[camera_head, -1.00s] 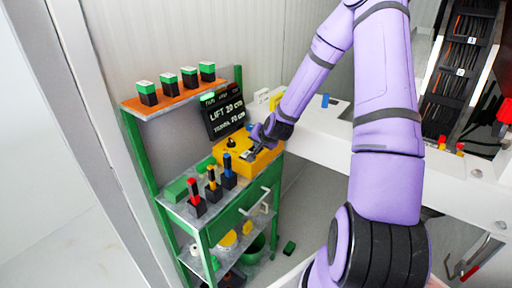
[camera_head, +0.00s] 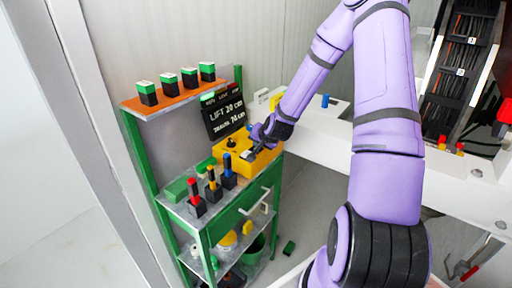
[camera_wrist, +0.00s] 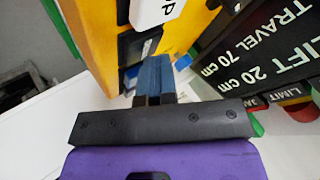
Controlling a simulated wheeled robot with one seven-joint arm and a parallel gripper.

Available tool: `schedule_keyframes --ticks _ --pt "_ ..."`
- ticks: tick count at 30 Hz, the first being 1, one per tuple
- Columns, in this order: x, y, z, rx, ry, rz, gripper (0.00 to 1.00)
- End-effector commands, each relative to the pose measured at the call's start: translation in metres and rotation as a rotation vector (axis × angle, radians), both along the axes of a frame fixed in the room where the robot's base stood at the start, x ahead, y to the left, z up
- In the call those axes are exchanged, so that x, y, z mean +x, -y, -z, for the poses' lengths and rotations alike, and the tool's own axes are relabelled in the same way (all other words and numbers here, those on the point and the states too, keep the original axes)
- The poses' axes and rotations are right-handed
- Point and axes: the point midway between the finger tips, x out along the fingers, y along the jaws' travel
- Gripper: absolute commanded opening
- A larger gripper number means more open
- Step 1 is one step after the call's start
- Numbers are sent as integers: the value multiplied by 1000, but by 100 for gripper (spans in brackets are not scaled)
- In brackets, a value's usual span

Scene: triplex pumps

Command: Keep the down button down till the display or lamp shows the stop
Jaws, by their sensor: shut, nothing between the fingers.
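The yellow control box (camera_head: 264,162) sits on the green trolley's top and also fills the upper left of the wrist view (camera_wrist: 88,35). My gripper (camera_head: 251,153) is shut and empty, its blue fingertips (camera_wrist: 154,72) at a dark recessed part of the box face. A white label ending in "P" (camera_wrist: 153,12) is beside that part. The down button itself cannot be made out; the fingertips may cover it. The black display (camera_head: 225,117) reads LIFT 20 cm, TRAVEL 70 cm.
Red, yellow and blue-topped black pieces (camera_head: 212,186) stand on the trolley in front of the box. An orange shelf (camera_head: 182,103) holds several green-and-black blocks. A white beam (camera_head: 325,146) runs behind and right of the box.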

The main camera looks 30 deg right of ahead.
Motion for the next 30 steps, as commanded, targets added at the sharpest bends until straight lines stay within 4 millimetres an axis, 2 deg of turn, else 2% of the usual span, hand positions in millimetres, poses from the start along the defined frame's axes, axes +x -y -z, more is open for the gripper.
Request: schedule_keyframes --ticks 23,30 --pt "0 0 0 1 -1 -1 0" --pt "0 0 -9 0 0 0 0"
